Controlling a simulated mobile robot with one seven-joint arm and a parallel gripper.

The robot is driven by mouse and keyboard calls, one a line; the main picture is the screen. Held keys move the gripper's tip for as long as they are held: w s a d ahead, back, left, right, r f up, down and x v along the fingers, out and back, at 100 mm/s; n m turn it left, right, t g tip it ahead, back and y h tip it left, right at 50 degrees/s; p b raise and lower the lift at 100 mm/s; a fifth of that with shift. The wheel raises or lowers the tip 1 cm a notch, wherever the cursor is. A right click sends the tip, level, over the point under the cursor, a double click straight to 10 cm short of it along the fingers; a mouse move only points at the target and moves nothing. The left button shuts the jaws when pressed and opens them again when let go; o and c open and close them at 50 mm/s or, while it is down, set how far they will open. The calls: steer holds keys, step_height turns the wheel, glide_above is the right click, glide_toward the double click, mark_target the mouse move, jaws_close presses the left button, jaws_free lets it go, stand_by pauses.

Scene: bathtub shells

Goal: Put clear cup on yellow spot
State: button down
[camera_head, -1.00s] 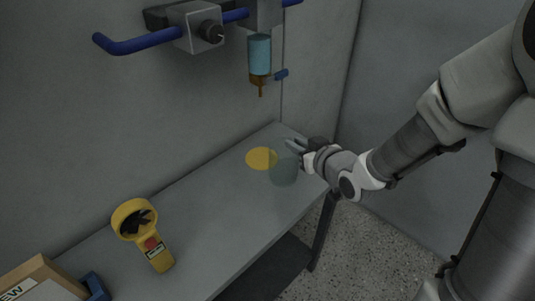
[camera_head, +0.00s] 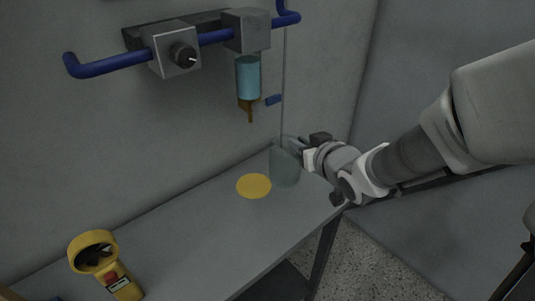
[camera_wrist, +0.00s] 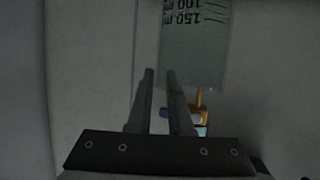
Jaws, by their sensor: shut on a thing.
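The clear cup (camera_head: 285,168) is see-through and looks upright in the head view, just right of the yellow spot (camera_head: 253,186), a flat disc on the grey table. Whether the cup's base touches the table I cannot tell. My gripper (camera_head: 293,147) reaches in from the right, its fingers at the cup's upper part. In the wrist view, the fingers (camera_wrist: 161,72) are close together at the edge of the cup (camera_wrist: 198,45), shut on its thin wall. Printed volume marks show on the cup there.
A teal bottle (camera_head: 248,78) with a brown nozzle hangs from a blue wall rail (camera_head: 110,62) above the table. A yellow tool with a ring (camera_head: 93,252) lies at the lower left. The table (camera_head: 205,225) between it and the spot is clear.

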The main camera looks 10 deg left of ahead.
steer(key=w+a+f+b, duration=0.5)
steer(key=w+a+f, duration=0.1)
steer(key=a+f, duration=0.3)
steer(key=shift+w+a+f, duration=0.2)
steer(key=shift+f, duration=0.7)
steer(key=shift+f, duration=0.15)
steer(key=c, duration=0.8)
jaws_free()
steer(key=shift+r, duration=0.2)
